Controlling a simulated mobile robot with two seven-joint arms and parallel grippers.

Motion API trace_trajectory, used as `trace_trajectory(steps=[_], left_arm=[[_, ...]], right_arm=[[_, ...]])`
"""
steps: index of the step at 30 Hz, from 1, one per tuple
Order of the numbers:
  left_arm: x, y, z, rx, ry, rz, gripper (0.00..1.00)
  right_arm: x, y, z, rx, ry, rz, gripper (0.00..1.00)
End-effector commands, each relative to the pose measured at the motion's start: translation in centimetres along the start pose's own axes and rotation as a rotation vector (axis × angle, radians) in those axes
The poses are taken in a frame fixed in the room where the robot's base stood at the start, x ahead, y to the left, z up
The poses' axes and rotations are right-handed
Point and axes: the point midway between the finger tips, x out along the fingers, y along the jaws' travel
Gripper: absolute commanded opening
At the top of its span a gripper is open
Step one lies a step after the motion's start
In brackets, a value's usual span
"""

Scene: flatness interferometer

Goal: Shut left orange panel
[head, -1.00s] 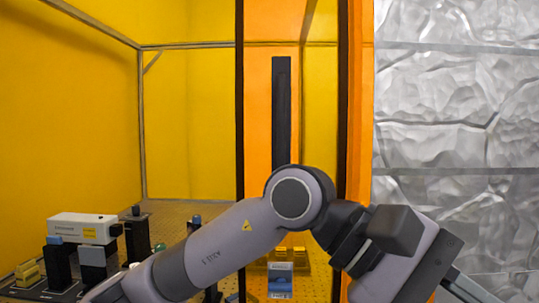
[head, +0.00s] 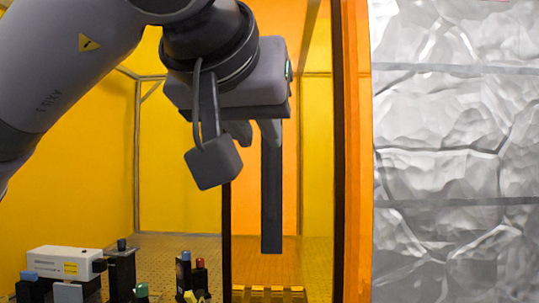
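The orange panel (head: 289,215) is a see-through sheet with a dark left edge (head: 226,240), in the middle of the head view. A long dark upright handle (head: 271,200) is on it. The panel overlaps part of the yellow enclosure's opening, and the opening to its left is clear. My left gripper (head: 254,133) is in front of the handle's upper part and hides its top. Its two grey fingers point down and stand apart with nothing seen between them. The right finger overlaps the handle in the picture; I cannot tell whether they touch. My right gripper is out of view.
Inside the enclosure, a white instrument (head: 65,260) and several small optical mounts (head: 192,272) stand on a perforated table (head: 160,248) at lower left. An orange post (head: 357,230) and a crinkled silver wall (head: 450,130) are on the right.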

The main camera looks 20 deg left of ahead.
Motion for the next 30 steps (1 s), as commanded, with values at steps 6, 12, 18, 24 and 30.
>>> trace_trajectory(steps=[6, 12, 18, 24, 30], left_arm=[[3.1, -0.1, 0.0, -0.003, -0.005, -0.002, 0.25], [5.8, 0.0, 0.0, -0.003, -0.005, 0.0, 0.25], [6.9, 0.0, 0.1, -0.002, -0.003, 0.001, 0.25], [6.9, 0.0, 0.1, -0.002, -0.003, 0.002, 0.25], [6.8, 0.0, 0.1, -0.002, -0.003, 0.002, 0.0]], right_arm=[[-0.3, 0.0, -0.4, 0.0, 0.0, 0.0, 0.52], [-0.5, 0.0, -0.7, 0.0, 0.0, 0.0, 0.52], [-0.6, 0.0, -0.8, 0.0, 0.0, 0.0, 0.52], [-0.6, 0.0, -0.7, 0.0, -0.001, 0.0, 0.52], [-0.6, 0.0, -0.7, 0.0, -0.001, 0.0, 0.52]])
